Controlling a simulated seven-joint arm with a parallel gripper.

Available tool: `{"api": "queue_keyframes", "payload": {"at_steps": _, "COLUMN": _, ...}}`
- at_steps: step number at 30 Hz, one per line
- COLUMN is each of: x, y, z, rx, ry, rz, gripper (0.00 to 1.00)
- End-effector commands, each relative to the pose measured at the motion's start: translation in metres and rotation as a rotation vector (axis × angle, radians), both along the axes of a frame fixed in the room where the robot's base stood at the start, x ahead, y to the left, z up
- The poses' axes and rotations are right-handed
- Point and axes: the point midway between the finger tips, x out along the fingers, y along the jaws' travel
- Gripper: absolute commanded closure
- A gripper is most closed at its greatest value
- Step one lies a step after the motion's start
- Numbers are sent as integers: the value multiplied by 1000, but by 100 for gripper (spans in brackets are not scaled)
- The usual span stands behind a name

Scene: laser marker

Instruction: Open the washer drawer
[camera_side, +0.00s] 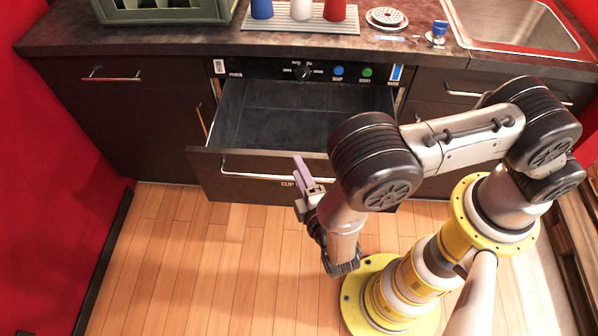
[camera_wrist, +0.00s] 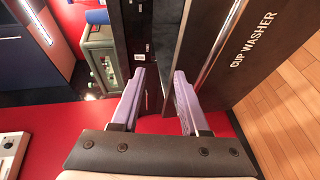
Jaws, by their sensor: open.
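The washer drawer (camera_side: 240,178) is pulled well out from the cabinet below the control panel, and its dark, empty inside shows. A metal bar handle (camera_side: 250,172) runs across its front. In the wrist view the front reads "CUP WASHER" (camera_wrist: 254,40) and the shiny handle (camera_wrist: 218,45) runs down toward my right finger. My gripper (camera_side: 303,168) is in front of the drawer, near the handle in the side view. Its two purple fingers (camera_wrist: 158,80) are apart, with nothing clearly held between them. My arm hides the right part of the drawer front. Whether a finger touches the handle cannot be told.
The control panel (camera_side: 310,71) has a knob and coloured buttons. The counter (camera_side: 180,41) above holds a green crate (camera_side: 165,10), cups on a ribbed tray (camera_side: 300,20) and a sink (camera_side: 515,25). The wooden floor (camera_side: 190,260) in front is clear at left.

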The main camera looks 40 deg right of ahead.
Motion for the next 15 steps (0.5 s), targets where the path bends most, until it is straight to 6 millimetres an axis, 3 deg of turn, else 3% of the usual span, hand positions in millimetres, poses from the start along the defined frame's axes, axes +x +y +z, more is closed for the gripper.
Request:
{"api": "queue_keyframes", "payload": {"at_steps": 4, "x": -2, "y": 3, "z": -16, "rx": 111, "ry": 31, "rz": -11, "gripper": 55}}
{"api": "queue_keyframes", "payload": {"at_steps": 7, "x": -7, "y": 23, "z": -48, "rx": 280, "ry": 143, "rz": 18, "gripper": 55}}
{"api": "queue_keyframes", "payload": {"at_steps": 12, "x": -28, "y": 89, "z": -98, "rx": 607, "ry": 432, "rz": 70, "gripper": 55}}
{"api": "queue_keyframes", "payload": {"at_steps": 15, "x": -46, "y": 124, "z": -110, "rx": 748, "ry": 615, "rz": 72, "gripper": 55}}
